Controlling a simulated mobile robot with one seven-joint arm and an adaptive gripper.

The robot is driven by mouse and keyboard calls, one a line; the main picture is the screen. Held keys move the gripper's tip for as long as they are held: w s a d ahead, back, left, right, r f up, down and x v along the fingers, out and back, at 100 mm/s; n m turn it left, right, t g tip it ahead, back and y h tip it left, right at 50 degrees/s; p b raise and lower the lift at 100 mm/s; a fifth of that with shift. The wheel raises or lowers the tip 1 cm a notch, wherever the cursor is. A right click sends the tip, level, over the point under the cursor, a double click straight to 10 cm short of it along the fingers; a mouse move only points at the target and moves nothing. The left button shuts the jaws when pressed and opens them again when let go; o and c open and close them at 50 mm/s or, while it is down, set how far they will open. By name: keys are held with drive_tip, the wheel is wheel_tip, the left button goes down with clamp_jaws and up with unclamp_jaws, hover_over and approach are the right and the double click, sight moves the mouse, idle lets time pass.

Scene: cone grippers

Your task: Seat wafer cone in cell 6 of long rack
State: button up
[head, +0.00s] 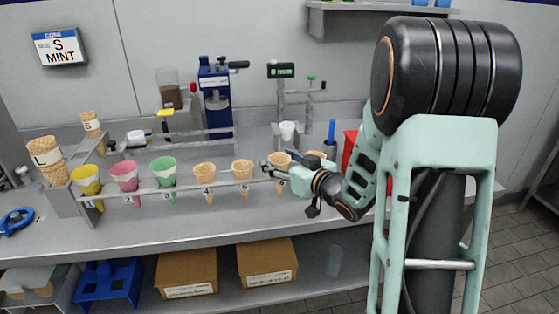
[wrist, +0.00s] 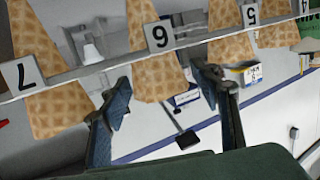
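The long rack (head: 145,193) runs across the counter with numbered cells. A tan wafer cone (head: 280,160) stands point down in cell 6, with its lower part behind my gripper (head: 273,172) in the head view. In the wrist view, which looks upside down, the same cone (wrist: 156,62) sits behind the label 6, its wide mouth toward the picture bottom. My gripper (wrist: 164,92) is open, with one dark finger on each side of that mouth. A small gap seems to show on each side; contact is not clear.
Wafer cones 4 (head: 204,171) and 5 (head: 242,170) and a cone (wrist: 50,70) at cell 7 flank cell 6. Yellow, pink (head: 124,174) and green cones fill cells 1 to 3. Cone stacks L (head: 46,159) and S (head: 91,122) stand left; a blue machine (head: 215,95) stands behind.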

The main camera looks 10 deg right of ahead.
drive_tip(key=shift+o, duration=0.2)
drive_tip(key=shift+s, duration=0.1)
drive_tip(key=v, duration=1.2)
